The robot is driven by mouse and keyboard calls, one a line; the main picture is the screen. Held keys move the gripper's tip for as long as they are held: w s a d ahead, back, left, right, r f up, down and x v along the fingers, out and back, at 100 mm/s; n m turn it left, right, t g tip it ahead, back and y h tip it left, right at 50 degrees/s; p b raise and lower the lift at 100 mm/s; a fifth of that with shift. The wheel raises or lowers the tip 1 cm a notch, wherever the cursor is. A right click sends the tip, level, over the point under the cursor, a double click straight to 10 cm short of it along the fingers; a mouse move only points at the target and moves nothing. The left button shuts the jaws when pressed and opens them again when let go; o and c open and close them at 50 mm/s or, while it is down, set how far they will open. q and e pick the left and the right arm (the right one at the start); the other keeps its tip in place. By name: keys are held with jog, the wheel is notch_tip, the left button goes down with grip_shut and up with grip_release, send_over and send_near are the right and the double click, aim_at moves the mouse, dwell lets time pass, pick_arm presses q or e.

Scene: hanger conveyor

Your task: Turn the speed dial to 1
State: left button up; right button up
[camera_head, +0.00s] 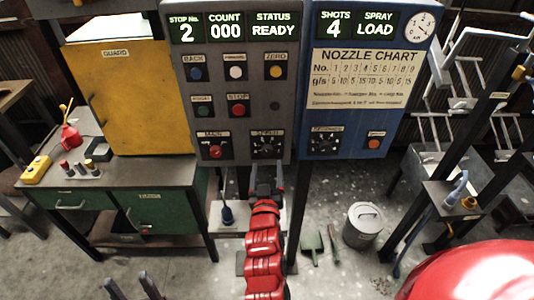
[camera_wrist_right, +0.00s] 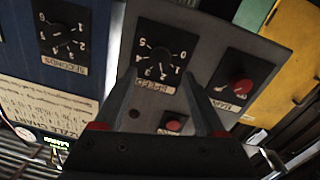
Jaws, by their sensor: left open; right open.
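The speed dial (camera_head: 266,146) is a black knob on a black plate at the lower right of the grey control panel (camera_head: 240,90). In the right wrist view the dial (camera_wrist_right: 160,55) appears upside down, with white numbers around it; I cannot tell where its pointer stands. My right gripper (camera_head: 266,182) is just below the dial in the head view, open and empty. In the wrist view its two fingers (camera_wrist_right: 158,76) point toward the dial's label, one on each side, with no clear contact. My left gripper (camera_head: 128,281) is open at the bottom left, far from the panel.
Beside the speed dial is a red main switch (camera_head: 215,149). A seconds dial (camera_head: 324,142) sits on the blue panel (camera_head: 375,130). A red stop button (camera_head: 238,110) is above. A green bench (camera_head: 150,185) stands left; a grey bin (camera_head: 362,222) stands on the floor.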

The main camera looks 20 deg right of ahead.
aim_at(267, 153)
jog(key=shift+p+x, duration=0.55)
jog(key=shift+x, duration=2.05)
grip_shut()
